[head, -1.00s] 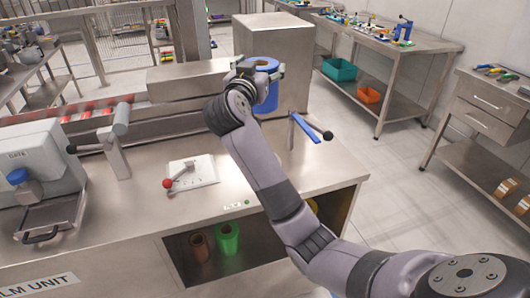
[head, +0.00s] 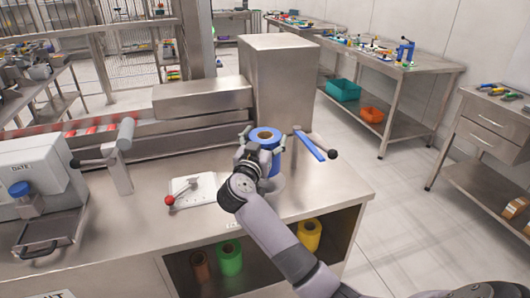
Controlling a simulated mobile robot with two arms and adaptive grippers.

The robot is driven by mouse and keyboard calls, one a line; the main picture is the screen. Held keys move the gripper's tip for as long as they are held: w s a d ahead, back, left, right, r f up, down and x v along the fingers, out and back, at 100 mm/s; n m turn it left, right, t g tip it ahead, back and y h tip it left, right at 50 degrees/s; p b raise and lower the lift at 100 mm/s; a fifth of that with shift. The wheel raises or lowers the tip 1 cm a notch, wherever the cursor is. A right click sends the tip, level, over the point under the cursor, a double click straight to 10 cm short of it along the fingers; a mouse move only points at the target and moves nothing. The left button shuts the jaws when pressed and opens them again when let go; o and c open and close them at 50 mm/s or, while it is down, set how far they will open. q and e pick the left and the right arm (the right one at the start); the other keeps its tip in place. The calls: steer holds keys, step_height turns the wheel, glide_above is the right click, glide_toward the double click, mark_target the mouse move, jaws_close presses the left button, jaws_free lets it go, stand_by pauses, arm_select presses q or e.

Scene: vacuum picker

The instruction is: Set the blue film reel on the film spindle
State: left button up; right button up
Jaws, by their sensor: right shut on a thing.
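My right gripper (head: 258,147) is shut on the blue film reel (head: 268,160), with its fingers around the upper part of the reel. The reel is upright, its brown core facing up, over the right part of the steel bench. A pale round base (head: 276,188) shows just below the reel. The film spindle's shaft is not visible, and I cannot tell whether the reel is around it or above it. My left gripper is out of view.
A post with a blue arm and black knob (head: 313,146) stands close right of the reel. A steel cabinet (head: 280,85) is behind. A white plate with a red-knobbed lever (head: 192,191) lies left. Green (head: 229,258) and yellow (head: 308,236) reels sit on the shelf below.

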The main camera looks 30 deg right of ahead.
steer(key=shift+f, duration=1.9)
steer(key=shift+f, duration=0.1)
steer(key=o, duration=1.7)
steer(key=shift+f, duration=0.1)
steer(key=shift+c, duration=0.2)
steer(key=v, duration=1.2)
steer(key=shift+b, duration=0.3)
